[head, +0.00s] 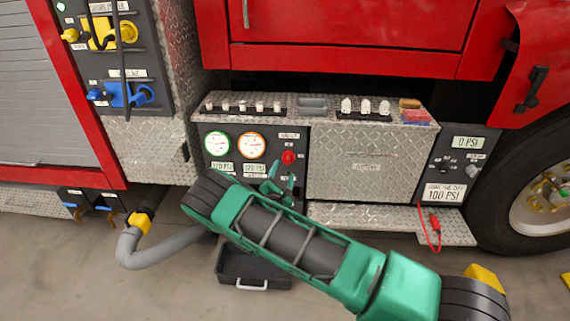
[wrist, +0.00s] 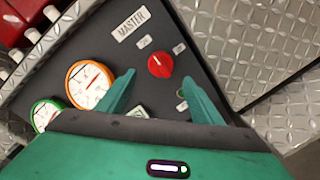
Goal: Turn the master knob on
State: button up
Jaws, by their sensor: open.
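The master knob (wrist: 160,64) is a round red knob on a dark panel, below a white label (wrist: 132,25) reading MASTER. In the head view the red knob (head: 289,158) is at the right of the gauge panel. My gripper (wrist: 160,85) is open, its two green fingers apart on either side of the space just below the knob in the wrist view. The gripper (head: 279,172) also shows in the head view, just below the knob. I cannot tell whether it touches the knob.
A green-rimmed gauge (head: 217,143) and an orange-rimmed gauge (head: 252,145) are left of the knob. A diamond-plate box (head: 360,160) stands to the right. A black crate (head: 252,270) lies on the ground below, and a grey hose (head: 135,250) is at left.

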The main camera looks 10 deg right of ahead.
aim_at(287, 161)
jog(key=x, duration=0.8)
jog(key=shift+w, duration=0.1)
jog(key=shift+c, duration=0.7)
